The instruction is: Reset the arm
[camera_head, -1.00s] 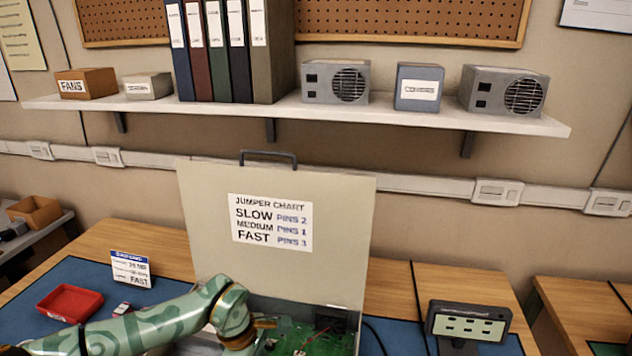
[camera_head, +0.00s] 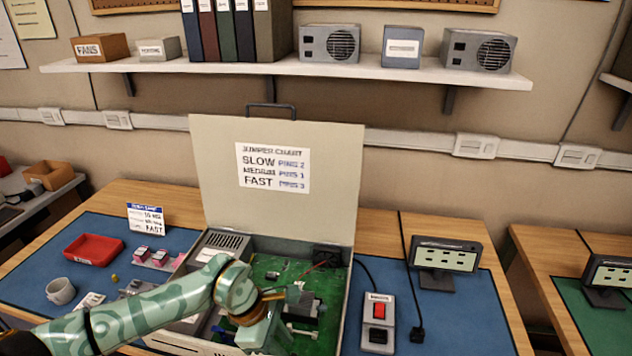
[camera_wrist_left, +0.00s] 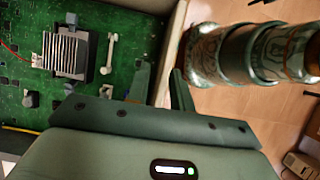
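My left arm (camera_head: 150,310) comes in from the left in the head view and reaches over the open case (camera_head: 350,290). Its hand hangs over the green circuit board (camera_head: 330,283), hiding part of it. In the left wrist view, the two dark green fingers of my left gripper (camera_wrist_left: 160,85) are apart with nothing between them. They are beside the case wall, right of the heat sink (camera_wrist_left: 68,52) on the board. My right gripper is not in view.
The case lid (camera_head: 215,190) stands upright with a jumper chart. A red tray (camera_head: 93,250), mug (camera_head: 60,291) and small pink-based parts (camera_head: 160,258) are at left. A red-switch box (camera_head: 378,320) and display (camera_head: 446,256) stand right. Blue mat is free at lower right.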

